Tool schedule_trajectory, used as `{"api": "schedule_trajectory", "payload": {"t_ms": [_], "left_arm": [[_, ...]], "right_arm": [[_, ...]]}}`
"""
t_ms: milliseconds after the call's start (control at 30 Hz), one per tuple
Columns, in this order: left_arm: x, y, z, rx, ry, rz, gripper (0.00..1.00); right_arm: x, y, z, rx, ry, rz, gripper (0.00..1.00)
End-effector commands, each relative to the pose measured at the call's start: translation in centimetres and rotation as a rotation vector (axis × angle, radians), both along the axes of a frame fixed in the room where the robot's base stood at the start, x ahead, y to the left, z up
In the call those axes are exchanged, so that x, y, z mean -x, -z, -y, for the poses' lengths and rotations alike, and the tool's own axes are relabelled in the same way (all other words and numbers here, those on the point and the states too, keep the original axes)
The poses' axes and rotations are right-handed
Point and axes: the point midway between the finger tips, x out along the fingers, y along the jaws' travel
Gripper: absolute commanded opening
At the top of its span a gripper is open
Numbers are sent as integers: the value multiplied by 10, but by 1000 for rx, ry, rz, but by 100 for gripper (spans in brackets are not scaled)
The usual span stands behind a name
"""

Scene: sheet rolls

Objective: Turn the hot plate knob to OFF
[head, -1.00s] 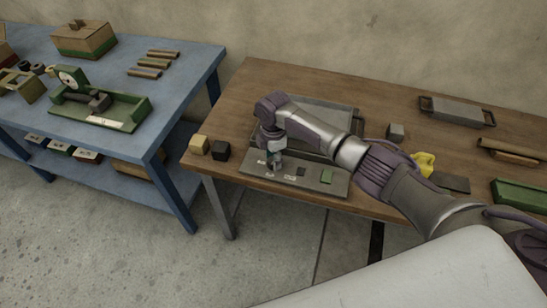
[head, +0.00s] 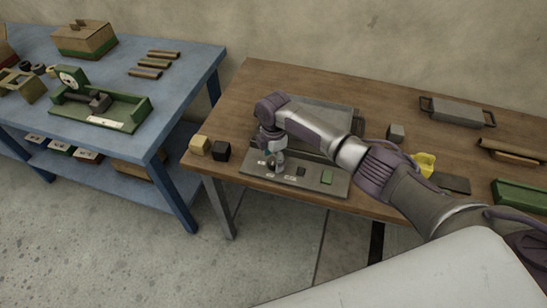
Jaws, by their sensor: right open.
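The hot plate has a grey control panel (head: 310,188) along the front of the wooden table and a dark flat plate (head: 330,108) behind it, partly covered by my right arm. The panel carries small white labels, a dark square and a green square (head: 326,177). My right gripper (head: 272,168) points down at the left part of the panel, at a small dark round thing there that looks like the knob. The gripper is open; whether it touches the knob I cannot tell. The knob's setting is too small to read. My left gripper is not in view.
A tan block (head: 200,145) and a black block (head: 220,151) stand left of the panel. A grey cube (head: 395,132), a yellow crumpled thing (head: 424,163), a handled grey tray (head: 458,111) and a green tray (head: 520,195) lie to the right. A blue table (head: 190,80) stands at left.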

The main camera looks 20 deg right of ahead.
Motion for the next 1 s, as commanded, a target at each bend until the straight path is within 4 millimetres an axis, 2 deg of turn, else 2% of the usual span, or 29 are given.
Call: {"api": "schedule_trajectory", "payload": {"t_ms": [167, 500, 700, 1000], "left_arm": [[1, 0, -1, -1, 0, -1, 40], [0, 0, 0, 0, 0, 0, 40], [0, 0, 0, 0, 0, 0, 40], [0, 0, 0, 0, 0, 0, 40]], "right_arm": [[-1, -11, 0, -2, 0, 3, 67], [-1, -80, 0, -1, -2, 4, 67], [-1, -110, 0, -1, 0, 3, 67], [0, -120, 0, 0, -1, 0, 67]]}}
